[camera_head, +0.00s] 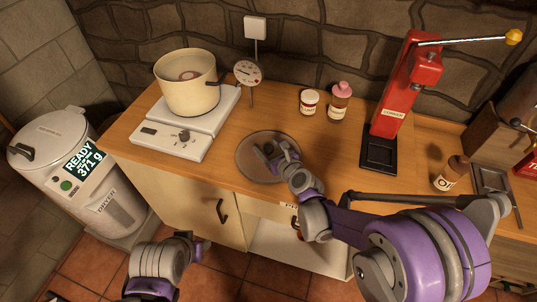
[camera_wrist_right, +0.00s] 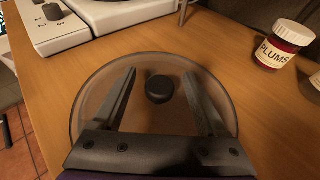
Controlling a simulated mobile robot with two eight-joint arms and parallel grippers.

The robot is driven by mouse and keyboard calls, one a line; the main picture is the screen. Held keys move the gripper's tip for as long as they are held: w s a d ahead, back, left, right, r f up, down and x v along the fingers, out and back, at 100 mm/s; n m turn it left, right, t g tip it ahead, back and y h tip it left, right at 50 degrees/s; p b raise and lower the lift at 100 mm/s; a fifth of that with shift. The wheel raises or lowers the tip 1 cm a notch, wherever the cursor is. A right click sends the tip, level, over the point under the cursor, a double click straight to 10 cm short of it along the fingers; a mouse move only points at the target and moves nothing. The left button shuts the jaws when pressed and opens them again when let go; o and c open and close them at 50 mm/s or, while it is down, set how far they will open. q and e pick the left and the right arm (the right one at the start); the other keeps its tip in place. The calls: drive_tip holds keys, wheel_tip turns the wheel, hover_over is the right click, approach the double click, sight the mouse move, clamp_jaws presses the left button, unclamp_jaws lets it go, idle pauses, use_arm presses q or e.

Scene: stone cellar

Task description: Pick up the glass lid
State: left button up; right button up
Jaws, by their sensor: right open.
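A cream pot (camera_head: 187,97) stands on the white hot plate (camera_head: 172,141), with a dial gauge (camera_head: 247,72) beside it. The plums jar (camera_head: 309,103), a pink-capped bottle (camera_head: 339,103) and a red lever press (camera_head: 402,90) stand behind and right. A dryer (camera_head: 105,200) stands left.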

clamp_jaws()
idle(0.6)
